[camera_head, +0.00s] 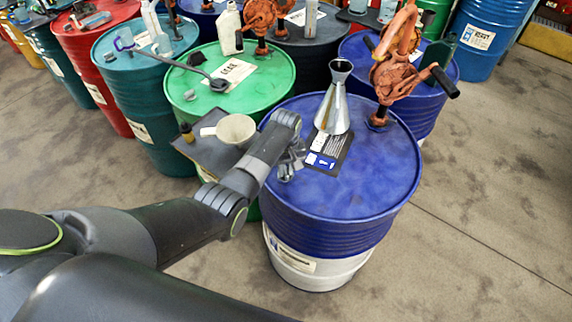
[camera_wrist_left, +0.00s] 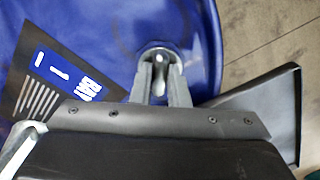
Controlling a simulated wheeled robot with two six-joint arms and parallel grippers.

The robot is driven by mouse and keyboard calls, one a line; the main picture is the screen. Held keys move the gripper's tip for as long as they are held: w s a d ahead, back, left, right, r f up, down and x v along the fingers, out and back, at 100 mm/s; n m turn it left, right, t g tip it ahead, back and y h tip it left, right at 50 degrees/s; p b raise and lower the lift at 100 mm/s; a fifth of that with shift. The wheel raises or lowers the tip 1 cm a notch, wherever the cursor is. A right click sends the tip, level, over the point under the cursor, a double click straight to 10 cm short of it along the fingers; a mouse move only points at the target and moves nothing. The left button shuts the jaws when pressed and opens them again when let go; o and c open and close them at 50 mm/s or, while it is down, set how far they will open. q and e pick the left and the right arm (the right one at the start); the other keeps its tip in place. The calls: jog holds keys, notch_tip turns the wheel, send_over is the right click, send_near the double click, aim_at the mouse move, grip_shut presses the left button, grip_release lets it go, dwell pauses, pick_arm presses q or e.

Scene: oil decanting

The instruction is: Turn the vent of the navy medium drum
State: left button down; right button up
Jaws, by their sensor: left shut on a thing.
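The navy drum (camera_head: 352,201) stands in front, with a blue top and a white lower part. Its top also fills much of the left wrist view (camera_wrist_left: 110,22). My left gripper (camera_head: 290,166) reaches over the left part of the drum top. In the left wrist view its fingers (camera_wrist_left: 158,74) are closed on the vent (camera_wrist_left: 160,52), a small round metal fitting. The fingers hide part of the vent, and in the head view the vent is hard to make out behind them. How far the vent is turned cannot be told. My right gripper is not in view.
A metal funnel (camera_head: 333,108) stands on the drum near a dark label card (camera_head: 327,154), close right of my gripper. An orange hand pump (camera_head: 395,68) rises at the drum's back. A green drum (camera_head: 270,82) with a cream bowl (camera_head: 236,129) nearby stands left. Floor at right is clear.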

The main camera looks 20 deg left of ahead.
pick_arm(q)
jog(key=m+p, duration=0.1)
jog(key=m, duration=0.2)
jog(key=shift+r+m+p, duration=0.15)
jog(key=shift+m+p, duration=0.2)
jog(key=shift+m, duration=0.05)
jog(key=m, duration=0.2)
jog(key=shift+m+p, duration=0.3)
jog(key=shift+m, duration=0.1)
jog(key=m, duration=0.3)
jog(key=shift+a+m, duration=0.1)
jog(key=shift+m, duration=0.2)
jog(key=shift+w+m, duration=0.1)
jog(key=shift+m, duration=1.7)
jog(key=c, duration=1.4)
grip_release()
